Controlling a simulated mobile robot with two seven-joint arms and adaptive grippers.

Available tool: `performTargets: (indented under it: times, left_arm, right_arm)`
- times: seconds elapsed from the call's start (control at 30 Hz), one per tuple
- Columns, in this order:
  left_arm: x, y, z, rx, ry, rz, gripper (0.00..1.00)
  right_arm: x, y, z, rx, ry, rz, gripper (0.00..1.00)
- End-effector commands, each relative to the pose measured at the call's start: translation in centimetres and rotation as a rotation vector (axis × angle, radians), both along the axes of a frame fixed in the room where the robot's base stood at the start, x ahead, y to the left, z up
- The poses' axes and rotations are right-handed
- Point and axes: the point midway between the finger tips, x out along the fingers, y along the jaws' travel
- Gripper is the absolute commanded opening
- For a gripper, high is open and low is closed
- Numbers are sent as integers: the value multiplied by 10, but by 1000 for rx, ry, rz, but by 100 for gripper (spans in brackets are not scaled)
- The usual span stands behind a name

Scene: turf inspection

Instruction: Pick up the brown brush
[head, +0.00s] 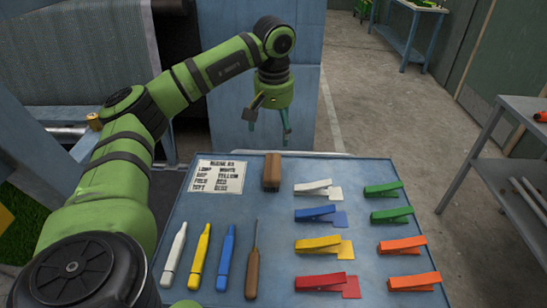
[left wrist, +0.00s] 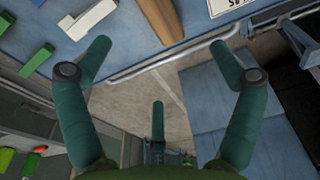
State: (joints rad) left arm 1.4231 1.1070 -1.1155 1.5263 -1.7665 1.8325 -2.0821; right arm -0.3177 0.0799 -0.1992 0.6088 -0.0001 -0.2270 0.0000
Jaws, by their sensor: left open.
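The brown brush (head: 272,172) stands at the far edge of the blue tabletop, just right of a printed card. It also shows at the top of the left wrist view (left wrist: 160,18), partly cut off by the frame. My left gripper (head: 270,126) is open and empty, above and beyond the table's far edge, behind the brush and apart from it. My right gripper is in neither view.
The blue table (head: 205,208) has a rail along its far edge. White, yellow and blue markers and a brown-handled pointed tool (head: 252,262) lie in front of the brush. Several coloured clips (head: 320,243) lie to the right. A metal shelf (head: 515,150) stands further right.

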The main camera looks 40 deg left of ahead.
Motion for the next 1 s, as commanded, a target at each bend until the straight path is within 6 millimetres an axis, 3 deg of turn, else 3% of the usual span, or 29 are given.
performTargets:
  times: [0.03,0.13,0.27,0.37,0.47,1.0]
  left_arm:
    - [0,-1,-36,0,0,-1,92]
    - [1,-1,-59,-1,-1,-1,92]
    - [1,-1,-76,-1,-1,-1,92]
    - [1,0,-80,-1,-1,-1,92]
    - [1,0,-86,0,2,-1,92]
    - [8,4,-147,-1,1,0,92]
  right_arm:
    - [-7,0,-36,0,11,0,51]
    - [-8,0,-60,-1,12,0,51]
    - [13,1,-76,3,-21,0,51]
    - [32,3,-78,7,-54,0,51]
    - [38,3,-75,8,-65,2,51]
    - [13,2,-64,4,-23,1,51]
